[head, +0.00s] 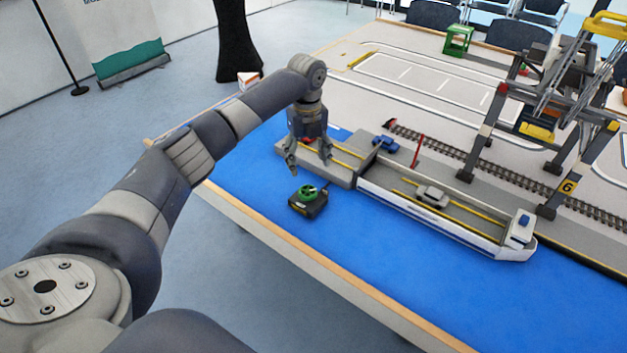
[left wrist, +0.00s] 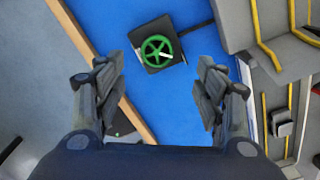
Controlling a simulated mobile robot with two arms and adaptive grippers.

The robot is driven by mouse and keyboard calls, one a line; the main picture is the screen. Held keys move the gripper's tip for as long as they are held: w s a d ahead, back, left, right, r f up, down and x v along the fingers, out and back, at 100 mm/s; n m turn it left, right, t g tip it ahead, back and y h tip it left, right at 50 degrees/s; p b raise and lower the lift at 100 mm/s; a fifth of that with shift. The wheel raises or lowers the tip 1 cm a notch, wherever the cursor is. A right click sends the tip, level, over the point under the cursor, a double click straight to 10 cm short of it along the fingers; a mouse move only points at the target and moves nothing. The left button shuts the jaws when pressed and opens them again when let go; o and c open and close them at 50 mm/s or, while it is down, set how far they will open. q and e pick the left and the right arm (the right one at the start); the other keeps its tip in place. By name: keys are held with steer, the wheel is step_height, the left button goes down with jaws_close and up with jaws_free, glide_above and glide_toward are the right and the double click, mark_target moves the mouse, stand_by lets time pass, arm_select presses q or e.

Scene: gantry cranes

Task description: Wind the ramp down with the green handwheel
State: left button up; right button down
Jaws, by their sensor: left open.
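The green handwheel (head: 308,192) sits on top of a dark box (head: 307,207) on the blue area at the table's near edge. In the left wrist view the handwheel (left wrist: 157,50) shows as a spoked ring with a pale knob, ahead of the fingers. My left gripper (head: 309,163) is open, points down and is above and a little behind the handwheel, apart from it. It also shows open and empty in the left wrist view (left wrist: 162,85). The grey ramp section (head: 340,178) with yellow lines adjoins the ship; its exact tilt is hard to tell. My right gripper is not in view.
A long grey and white ship (head: 480,236) carries a silver car (head: 432,195). A blue car (head: 386,143) stands behind it on the quay. A gantry crane (head: 548,120) straddles rails at the right. The blue surface before the ship is clear.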

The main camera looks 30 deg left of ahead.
arm_select(q)
glide_above(307, 190)
step_height(307, 190, down, 6)
steer(key=shift+s+p, duration=0.1)
steer(key=shift+p, duration=0.3)
step_height(307, 190, down, 4)
steer(key=shift+r, duration=0.2)
steer(key=shift+f, duration=0.1)
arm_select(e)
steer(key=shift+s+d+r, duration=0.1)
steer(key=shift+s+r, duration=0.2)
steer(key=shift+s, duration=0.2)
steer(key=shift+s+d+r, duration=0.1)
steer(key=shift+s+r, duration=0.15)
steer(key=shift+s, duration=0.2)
arm_select(q)
steer(key=c, duration=1.1)
steer(key=shift+o, duration=0.2)
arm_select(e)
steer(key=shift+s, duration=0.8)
